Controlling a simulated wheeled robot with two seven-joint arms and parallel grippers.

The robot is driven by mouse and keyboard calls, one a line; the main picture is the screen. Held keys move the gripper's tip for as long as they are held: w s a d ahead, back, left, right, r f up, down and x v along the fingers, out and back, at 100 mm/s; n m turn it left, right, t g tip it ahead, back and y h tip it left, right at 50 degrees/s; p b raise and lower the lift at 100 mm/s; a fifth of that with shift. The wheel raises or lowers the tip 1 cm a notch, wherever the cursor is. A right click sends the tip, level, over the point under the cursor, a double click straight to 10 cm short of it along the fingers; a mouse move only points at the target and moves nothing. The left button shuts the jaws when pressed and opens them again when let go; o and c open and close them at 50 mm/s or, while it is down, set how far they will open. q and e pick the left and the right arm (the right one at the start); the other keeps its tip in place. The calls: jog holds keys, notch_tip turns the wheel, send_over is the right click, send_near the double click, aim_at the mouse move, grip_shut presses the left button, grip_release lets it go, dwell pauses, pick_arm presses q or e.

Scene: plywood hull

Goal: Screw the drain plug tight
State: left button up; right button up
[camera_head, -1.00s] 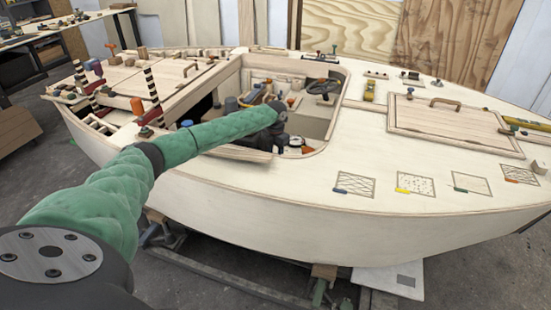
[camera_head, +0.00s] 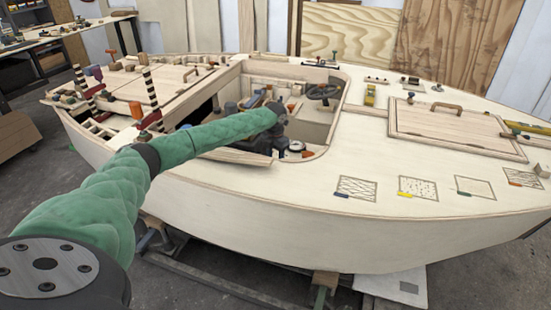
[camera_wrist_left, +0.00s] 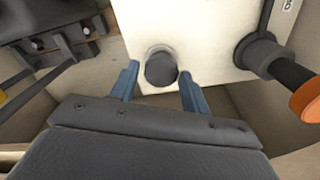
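In the left wrist view a dark round plug (camera_wrist_left: 161,68), most likely the drain plug, stands on a pale panel. My left gripper (camera_wrist_left: 160,82) has its two blue fingers apart, one on each side of the plug, with gaps between fingers and plug. It looks open and holds nothing. In the head view my green left arm reaches into the boat's cockpit (camera_head: 318,122), and its wrist (camera_head: 276,112) is down among the fittings there. The plug cannot be made out in the head view. My right gripper is in neither view.
In the wrist view a dark fitting with a rod and an orange end (camera_wrist_left: 307,98) sits right of the plug, and a dark bracket (camera_wrist_left: 62,45) sits left. The cockpit also holds a steering wheel (camera_head: 322,92). A hatch cover (camera_head: 458,130) lies on the deck.

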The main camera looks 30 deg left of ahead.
pick_arm(q)
jog(key=shift+o, duration=1.1)
jog(key=shift+r, duration=0.1)
notch_tip(320, 180, up, 7)
jog(key=shift+f+b, duration=0.2)
jog(key=shift+b, duration=0.2)
jog(key=shift+r, duration=0.5)
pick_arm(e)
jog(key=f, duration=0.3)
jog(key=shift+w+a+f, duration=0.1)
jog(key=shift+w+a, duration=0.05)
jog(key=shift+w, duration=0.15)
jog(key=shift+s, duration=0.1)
